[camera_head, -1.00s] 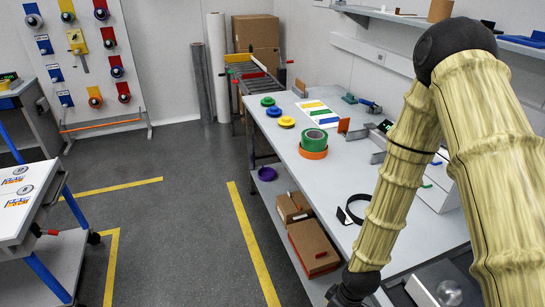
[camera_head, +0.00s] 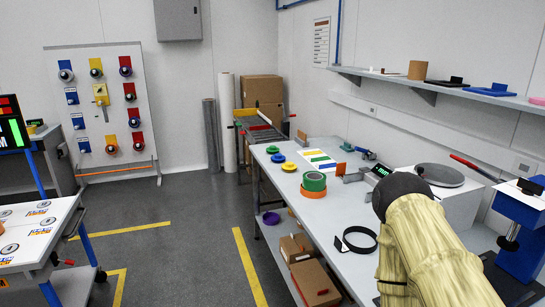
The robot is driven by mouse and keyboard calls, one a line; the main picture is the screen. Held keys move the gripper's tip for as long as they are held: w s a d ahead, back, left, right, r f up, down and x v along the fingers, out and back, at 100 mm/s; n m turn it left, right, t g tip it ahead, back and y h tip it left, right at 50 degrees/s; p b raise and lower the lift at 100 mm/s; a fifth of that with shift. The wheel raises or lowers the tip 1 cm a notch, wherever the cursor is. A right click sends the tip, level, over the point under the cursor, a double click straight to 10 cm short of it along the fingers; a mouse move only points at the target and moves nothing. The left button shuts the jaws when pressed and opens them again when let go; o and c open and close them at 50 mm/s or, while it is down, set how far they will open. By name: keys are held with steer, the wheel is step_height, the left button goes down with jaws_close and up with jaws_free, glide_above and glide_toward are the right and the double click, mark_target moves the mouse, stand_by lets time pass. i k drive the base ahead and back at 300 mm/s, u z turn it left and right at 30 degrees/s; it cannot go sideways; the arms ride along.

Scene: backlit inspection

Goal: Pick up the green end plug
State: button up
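Three small round plugs lie in a row on the left edge of the grey workbench (camera_head: 345,221). The far one looks like the green end plug (camera_head: 272,149), with a blue plug (camera_head: 278,158) and a yellow plug (camera_head: 288,167) nearer. They are small here, and all lie flat and uncovered. My arm rises at the lower right, well apart from the plugs. My gripper is not visible.
A green tape roll (camera_head: 314,181) sits on an orange one (camera_head: 313,194), near a colour-striped sheet (camera_head: 317,160). A black ring (camera_head: 359,239) lies nearer. A blue press (camera_head: 521,233) stands at right. Cartons (camera_head: 314,282) are on the lower shelf. Floor left of the bench is clear.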

mark_target(271, 149)
steer(key=u, duration=0.8)
steer(key=i, duration=1.85)
steer(key=z, duration=0.35)
